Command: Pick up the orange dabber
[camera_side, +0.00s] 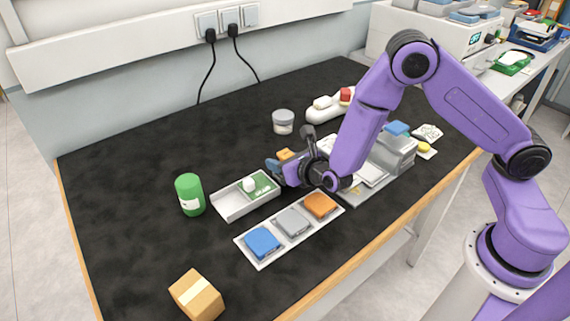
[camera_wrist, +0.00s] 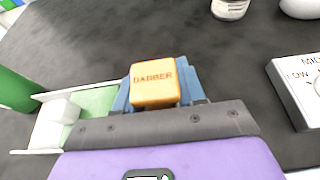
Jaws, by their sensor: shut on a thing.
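The orange dabber (camera_wrist: 154,84) is a small block with "DABBER" printed on its face. In the wrist view it sits between the blue fingers of my gripper (camera_wrist: 155,88), which is shut on it. In the side view the dabber (camera_side: 285,154) shows as a small orange patch just behind my gripper (camera_side: 277,166), partly hidden by it. I cannot tell whether the dabber touches the table.
A white tray (camera_side: 228,205) with a green and white item lies left of my gripper. A green can (camera_side: 189,194), a grey-lidded jar (camera_side: 283,121) and a strip with blue, grey and orange blocks (camera_side: 267,266) stand nearby.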

